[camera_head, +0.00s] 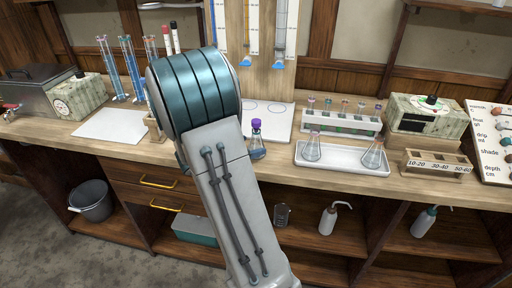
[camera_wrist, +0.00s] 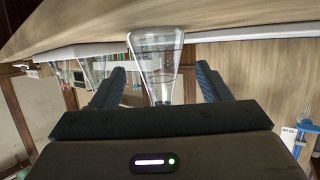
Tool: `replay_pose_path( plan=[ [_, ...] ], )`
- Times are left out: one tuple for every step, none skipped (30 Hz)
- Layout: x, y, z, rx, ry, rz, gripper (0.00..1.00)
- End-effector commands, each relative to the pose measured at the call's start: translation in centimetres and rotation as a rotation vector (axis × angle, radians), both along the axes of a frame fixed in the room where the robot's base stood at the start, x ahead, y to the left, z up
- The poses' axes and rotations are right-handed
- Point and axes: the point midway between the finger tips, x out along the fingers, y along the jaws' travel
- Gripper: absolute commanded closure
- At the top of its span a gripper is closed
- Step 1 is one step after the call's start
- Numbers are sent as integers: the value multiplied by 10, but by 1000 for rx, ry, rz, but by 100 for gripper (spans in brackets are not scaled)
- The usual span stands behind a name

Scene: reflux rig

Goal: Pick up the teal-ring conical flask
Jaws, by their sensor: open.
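My gripper (camera_wrist: 158,88) is open in the wrist view, with its two dark fingers on either side of a clear conical flask (camera_wrist: 155,55). The flask appears inverted there, and its neck lies between the fingers with a visible gap on both sides. I cannot make out its ring colour. In the head view my arm hides the gripper. That view shows a flask with a purple top (camera_head: 257,142) just right of my arm, a pink-ringed flask (camera_head: 312,148) and another flask (camera_head: 373,156) on a white tray; its ring colour is unclear.
In the wrist view more clear glassware (camera_wrist: 90,70) stands to the left. In the head view a test-tube rack (camera_head: 340,122) is behind the tray (camera_head: 340,168). A labelled wooden rack (camera_head: 436,165) is right. A white sheet (camera_head: 110,125) lies on the left counter.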

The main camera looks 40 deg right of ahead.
Motion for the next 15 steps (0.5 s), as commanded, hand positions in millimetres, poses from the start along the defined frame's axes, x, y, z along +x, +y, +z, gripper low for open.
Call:
replay_pose_path(
  plan=[
    [0, -3, -1, 0, 0, 0, 30],
    [0, -5, -2, 0, 0, 0, 30],
    [1, -10, -3, 0, 0, -1, 30],
    [0, -14, -5, 0, 0, -2, 30],
    [1, -18, -6, -1, 1, -2, 30],
    [1, -25, -8, 0, 1, -3, 30],
    [1, -29, -10, 0, 0, -3, 30],
    [1, -34, -11, 0, 0, -2, 30],
    [2, -39, -13, 0, 0, -2, 30],
    [3, -42, -14, 0, 0, -2, 30],
    [3, -44, -15, 0, -1, -1, 30],
    [4, -47, -16, 0, 0, 1, 30],
    [4, -48, -17, 0, 0, 1, 30],
    [4, -49, -17, 0, 0, 1, 30],
    [5, -50, -17, 0, -1, 2, 30]
  ],
)
